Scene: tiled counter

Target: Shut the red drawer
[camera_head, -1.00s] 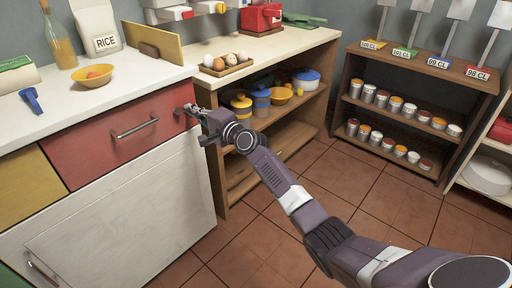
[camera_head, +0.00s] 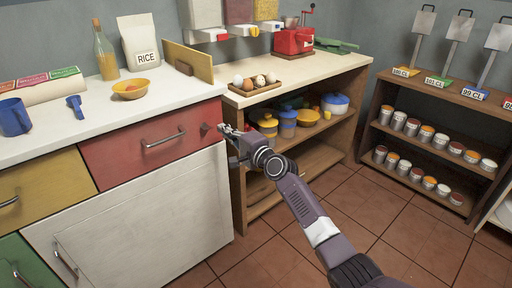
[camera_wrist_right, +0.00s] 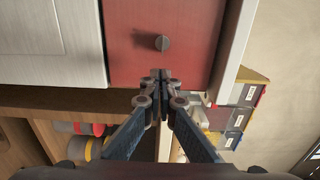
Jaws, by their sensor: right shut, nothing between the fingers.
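The red drawer (camera_head: 120,150) is under the white counter, with a metal bar handle (camera_head: 163,139). My right gripper (camera_head: 223,129) is shut and empty, by the drawer's right edge. My left gripper is out of view.
Below the drawer is a white door (camera_head: 140,225); a yellow drawer (camera_head: 45,185) is at left. An open wooden shelf unit (camera_head: 310,158) with pots stands right beside my right gripper. A can rack (camera_head: 440,145) stands further right. Tiled floor (camera_head: 390,235) lies between, free.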

